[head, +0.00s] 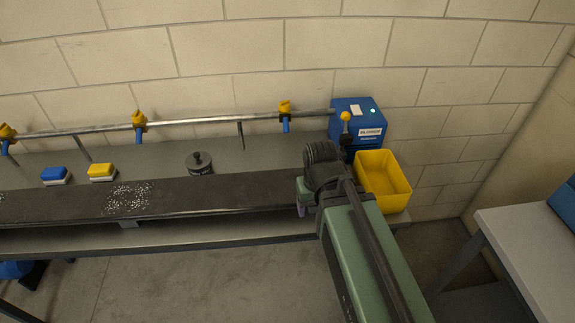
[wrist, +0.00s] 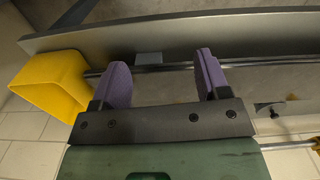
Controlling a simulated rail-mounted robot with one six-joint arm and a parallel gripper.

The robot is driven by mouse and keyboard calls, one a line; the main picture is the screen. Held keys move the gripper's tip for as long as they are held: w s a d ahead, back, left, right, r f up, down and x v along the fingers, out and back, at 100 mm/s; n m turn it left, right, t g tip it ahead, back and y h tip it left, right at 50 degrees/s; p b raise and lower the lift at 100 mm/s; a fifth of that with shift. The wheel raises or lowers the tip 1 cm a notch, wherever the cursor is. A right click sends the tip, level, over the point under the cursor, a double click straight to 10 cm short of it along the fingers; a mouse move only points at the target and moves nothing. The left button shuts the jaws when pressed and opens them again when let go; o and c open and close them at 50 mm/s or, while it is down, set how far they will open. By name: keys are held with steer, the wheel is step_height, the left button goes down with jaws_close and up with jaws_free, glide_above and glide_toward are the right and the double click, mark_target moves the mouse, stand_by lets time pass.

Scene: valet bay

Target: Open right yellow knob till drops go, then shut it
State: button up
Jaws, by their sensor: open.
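The right yellow knob (head: 285,106) sits on a metal pipe along the wall, with a blue nozzle (head: 286,126) pointing down below it. A patch of white drops (head: 130,194) lies on the dark mat (head: 225,192), left of this knob. My gripper (head: 302,208) is low at the right end of the mat, apart from the knob and nearer the front; my arm partly hides it. In the wrist view its purple fingers (wrist: 157,78) are open with nothing between them. A bit of yellow shows at that view's right edge; I cannot tell which knob it is.
Two more yellow knobs (head: 139,119) (head: 7,132) are on the pipe to the left. A blue box (head: 361,118) with a yellow-topped lever (head: 346,117) and a yellow bin (head: 383,180) stand at right. A blue block (head: 55,174), yellow block (head: 102,171) and dark round weight (head: 199,163) sit behind the mat.

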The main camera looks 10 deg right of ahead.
step_height(320, 180, up, 14)
steer(key=f+m+t+h+p, duration=0.15)
steer(key=m+t+p, duration=0.25)
steer(key=p, duration=0.8)
glide_above(284, 102)
steer(key=s+a, duration=0.1)
steer(key=s, duration=0.3)
steer(key=r, duration=0.1)
steer(key=b+x, duration=0.6)
steer(key=x, duration=0.1)
steer(key=b+x, duration=0.3)
steer(key=x, duration=0.1)
steer(key=shift+w+a+r+b, duration=0.1)
steer(key=shift+w+a+b, duration=0.05)
steer(key=shift+w+b, duration=0.15)
steer(key=shift+r, duration=0.2)
